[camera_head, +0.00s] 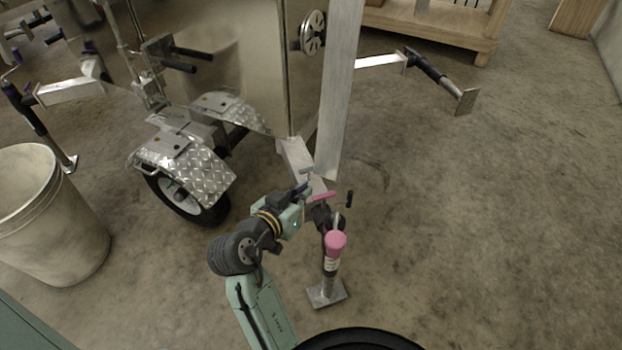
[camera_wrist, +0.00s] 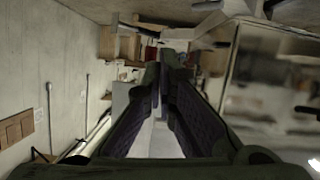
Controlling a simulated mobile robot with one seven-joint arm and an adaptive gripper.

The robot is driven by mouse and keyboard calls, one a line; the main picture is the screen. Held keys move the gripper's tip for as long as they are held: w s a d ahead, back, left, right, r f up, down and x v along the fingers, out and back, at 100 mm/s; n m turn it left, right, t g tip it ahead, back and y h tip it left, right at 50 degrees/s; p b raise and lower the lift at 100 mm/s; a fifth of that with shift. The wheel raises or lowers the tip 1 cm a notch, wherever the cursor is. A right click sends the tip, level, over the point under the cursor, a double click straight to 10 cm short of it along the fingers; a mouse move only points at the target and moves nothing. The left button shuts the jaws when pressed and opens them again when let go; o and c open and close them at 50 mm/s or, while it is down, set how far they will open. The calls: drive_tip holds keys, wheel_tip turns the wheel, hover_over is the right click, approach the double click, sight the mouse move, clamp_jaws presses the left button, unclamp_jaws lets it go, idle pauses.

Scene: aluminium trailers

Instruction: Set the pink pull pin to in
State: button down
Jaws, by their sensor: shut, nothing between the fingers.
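The pink pull pin (camera_head: 324,196) shows as a short pink bar at the top of a jack mount, at the end of the trailer's corner arm. How far in it sits cannot be told. The jack leg below has a pink cap (camera_head: 336,241) and a square foot on the floor. My gripper (camera_head: 305,186) is just left of the pink bar, close to it; contact cannot be told. In the wrist view my gripper's dark fingers (camera_wrist: 160,80) are together and hold nothing. The pink pin is not visible in that view.
The aluminium trailer (camera_head: 215,60) with its wheel and tread-plate fender (camera_head: 185,165) stands behind and left of my arm. A pale bin (camera_head: 40,215) stands at far left. Another jack leg (camera_head: 435,75) sticks out at upper right. The floor to the right is clear.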

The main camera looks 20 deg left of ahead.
drive_tip(key=p, duration=0.2)
hover_over(323, 199)
drive_tip(key=f, duration=0.3)
drive_tip(key=shift+s+a+f, duration=0.1)
drive_tip(key=shift+a, duration=0.2)
drive_tip(key=f, duration=0.4)
drive_tip(key=shift+s+d+f, duration=0.1)
drive_tip(key=shift+d, duration=0.1)
wheel_tip(323, 199, down, 5)
drive_tip(key=b, duration=0.4)
drive_tip(key=shift+r, duration=0.3)
